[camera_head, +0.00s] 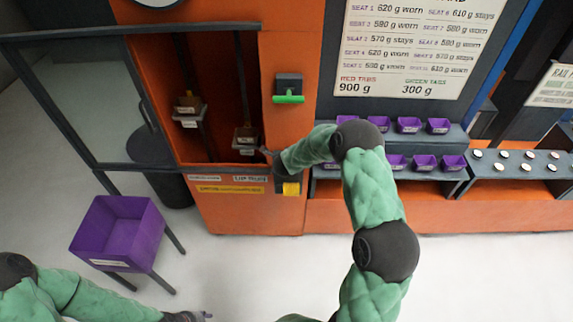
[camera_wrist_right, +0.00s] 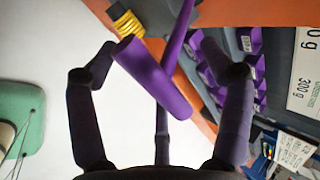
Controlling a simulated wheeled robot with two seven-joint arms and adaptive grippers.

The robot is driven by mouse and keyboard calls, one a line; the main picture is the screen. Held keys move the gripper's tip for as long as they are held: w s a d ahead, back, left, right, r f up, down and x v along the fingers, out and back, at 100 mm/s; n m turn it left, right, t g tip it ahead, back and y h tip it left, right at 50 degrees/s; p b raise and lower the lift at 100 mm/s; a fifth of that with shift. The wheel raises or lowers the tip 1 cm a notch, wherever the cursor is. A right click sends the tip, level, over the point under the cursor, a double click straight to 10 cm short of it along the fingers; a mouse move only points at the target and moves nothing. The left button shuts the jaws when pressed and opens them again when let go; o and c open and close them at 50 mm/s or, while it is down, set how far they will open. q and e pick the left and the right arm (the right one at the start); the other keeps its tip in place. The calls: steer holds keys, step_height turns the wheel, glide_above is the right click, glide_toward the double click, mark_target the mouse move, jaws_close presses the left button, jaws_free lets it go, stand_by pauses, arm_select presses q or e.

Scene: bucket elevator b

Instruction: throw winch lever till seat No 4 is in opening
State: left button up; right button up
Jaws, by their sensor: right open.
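The likely winch lever shows in the right wrist view as a thick purple grip (camera_wrist_right: 155,80) beside a thin purple rod (camera_wrist_right: 178,45), near a yellow coil (camera_wrist_right: 127,22). My right gripper (camera_wrist_right: 157,50) is open, its fingers on either side of the grip, with no clear contact. In the head view, my right gripper (camera_head: 274,160) is by the cabinet's front right, above the yellow part (camera_head: 291,189); the lever is hidden there. Two seats, a left one (camera_head: 187,121) and a right one (camera_head: 245,137), hang in the opening; their numbers are unreadable. My left gripper (camera_head: 188,317) is low at the picture's bottom.
The orange cabinet (camera_head: 240,212) has a glass door (camera_head: 85,95) at its left. A purple bin (camera_head: 118,230) on legs stands on the floor in front. A green-handled device (camera_head: 288,98) is on the cabinet. Shelves at right hold purple trays (camera_head: 438,126).

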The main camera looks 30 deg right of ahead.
steer(key=v, duration=1.1)
steer(key=shift+s+r, duration=0.15)
steer(key=shift+r, duration=0.15)
steer(key=s+a+f+n+g+y+b, duration=0.1)
steer(key=s+a+f+n+b, duration=0.3)
steer(key=f, duration=0.6)
steer(key=s+a+f+n+y+b, duration=0.2)
steer(key=a+f+n+b, duration=0.15)
steer(key=f+b, duration=0.45)
steer(key=s+a+f+n+g+y+b, duration=0.1)
steer(key=s+a+f+n+b, duration=0.25)
steer(key=f, duration=0.75)
steer(key=s+a+f+n+g+y+b, duration=0.2)
steer(key=s+a+f+n+b, duration=0.3)
steer(key=s+f, duration=0.4)
steer(key=s+a+f+n+g+y+b, duration=0.2)
steer(key=s+a+f+n+b, duration=0.4)
steer(key=f, duration=0.6)
steer(key=shift+s+a+g+b, duration=0.3)
steer(key=shift+s+a+b, duration=0.1)
steer(key=shift+s+a, duration=1.1)
steer(key=shift+s+d+f, duration=0.1)
steer(key=shift+d, duration=0.1)
